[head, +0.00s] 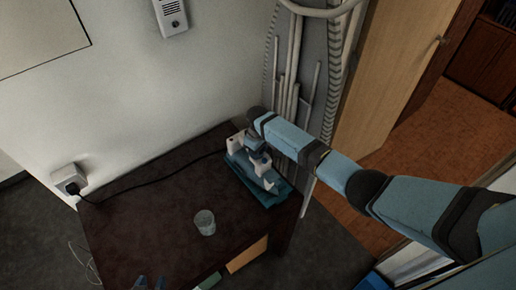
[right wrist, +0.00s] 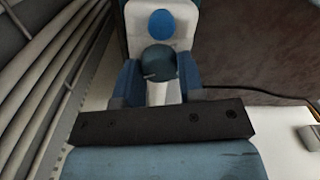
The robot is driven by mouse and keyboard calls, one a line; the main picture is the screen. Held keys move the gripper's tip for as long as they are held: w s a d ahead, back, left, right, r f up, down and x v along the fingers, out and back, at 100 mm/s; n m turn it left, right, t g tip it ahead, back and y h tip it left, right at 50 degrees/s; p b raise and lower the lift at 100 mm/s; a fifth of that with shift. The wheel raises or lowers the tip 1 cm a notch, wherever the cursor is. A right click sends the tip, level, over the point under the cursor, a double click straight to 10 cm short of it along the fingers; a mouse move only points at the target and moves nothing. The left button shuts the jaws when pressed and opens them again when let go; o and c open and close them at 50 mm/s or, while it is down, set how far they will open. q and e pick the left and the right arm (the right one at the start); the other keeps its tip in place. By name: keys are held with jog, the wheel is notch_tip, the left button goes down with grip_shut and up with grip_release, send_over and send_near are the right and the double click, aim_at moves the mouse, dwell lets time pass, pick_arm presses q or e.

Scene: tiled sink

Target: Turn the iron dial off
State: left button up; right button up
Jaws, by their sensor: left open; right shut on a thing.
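The iron is white and teal (head: 268,181) and sits at the table's back right corner, on a teal base. In the right wrist view its white body (right wrist: 188,15) carries a blue oval and a dark teal round dial (right wrist: 160,62) with a small pale mark. My right gripper (right wrist: 160,75) is shut on the dial, one blue finger on each side.
A clear glass (head: 205,222) stands on the dark table (head: 150,215). A tan block (head: 247,254) and a green piece (head: 208,281) lie near the front edge. A black cord runs to a wall socket (head: 69,179). Grey pipes (head: 291,105) rise behind the iron.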

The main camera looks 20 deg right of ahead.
jog(key=shift+n, duration=1.7)
jog(key=o, duration=0.9)
jog(key=shift+o, duration=0.2)
